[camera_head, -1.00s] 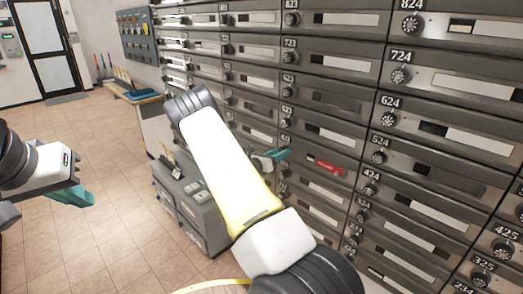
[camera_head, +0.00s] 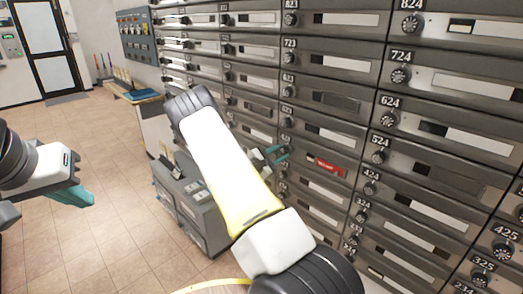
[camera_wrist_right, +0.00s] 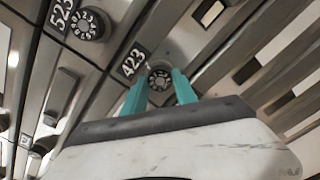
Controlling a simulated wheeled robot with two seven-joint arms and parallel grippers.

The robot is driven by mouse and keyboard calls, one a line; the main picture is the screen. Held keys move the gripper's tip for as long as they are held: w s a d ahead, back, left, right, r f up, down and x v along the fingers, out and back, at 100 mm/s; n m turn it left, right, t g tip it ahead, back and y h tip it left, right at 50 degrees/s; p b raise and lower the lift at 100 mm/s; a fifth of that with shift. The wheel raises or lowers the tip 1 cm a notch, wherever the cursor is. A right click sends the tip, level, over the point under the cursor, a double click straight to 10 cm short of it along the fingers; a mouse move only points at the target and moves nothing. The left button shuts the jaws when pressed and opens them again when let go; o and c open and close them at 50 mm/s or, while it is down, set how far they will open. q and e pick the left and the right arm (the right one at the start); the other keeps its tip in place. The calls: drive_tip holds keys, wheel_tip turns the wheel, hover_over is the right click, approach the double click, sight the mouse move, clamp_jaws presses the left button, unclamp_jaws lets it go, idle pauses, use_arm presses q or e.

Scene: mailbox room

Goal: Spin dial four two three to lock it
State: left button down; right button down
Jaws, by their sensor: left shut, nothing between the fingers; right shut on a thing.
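The dial of box 423 (camera_wrist_right: 159,79) is a small round black knob with white marks, just right of its 423 number plate (camera_wrist_right: 133,62) in the right wrist view. My right gripper (camera_wrist_right: 158,88) has its two teal fingers shut on opposite sides of this dial. In the head view the right gripper (camera_head: 272,156) reaches the box wall beyond my forearm, and the dial there is hard to make out. My left gripper (camera_head: 78,196) is shut and empty at the far left, over the floor, away from the boxes.
Dial 523 (camera_wrist_right: 87,25) sits close by in the right wrist view. A red label (camera_head: 329,167) marks a box slot right of the right gripper. A grey cabinet (camera_head: 200,215) stands below my right arm. The tiled floor (camera_head: 110,150) at left is clear.

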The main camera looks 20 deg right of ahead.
drive_tip(key=shift+f+m, duration=0.15)
drive_tip(key=shift+m, duration=1.05)
drive_tip(key=shift+a, duration=0.1)
drive_tip(key=c, duration=1)
unclamp_jaws()
drive_tip(key=shift+o, duration=0.2)
drive_tip(key=v, duration=0.7)
drive_tip(key=shift+s+a, duration=0.15)
drive_tip(key=shift+a, duration=0.15)
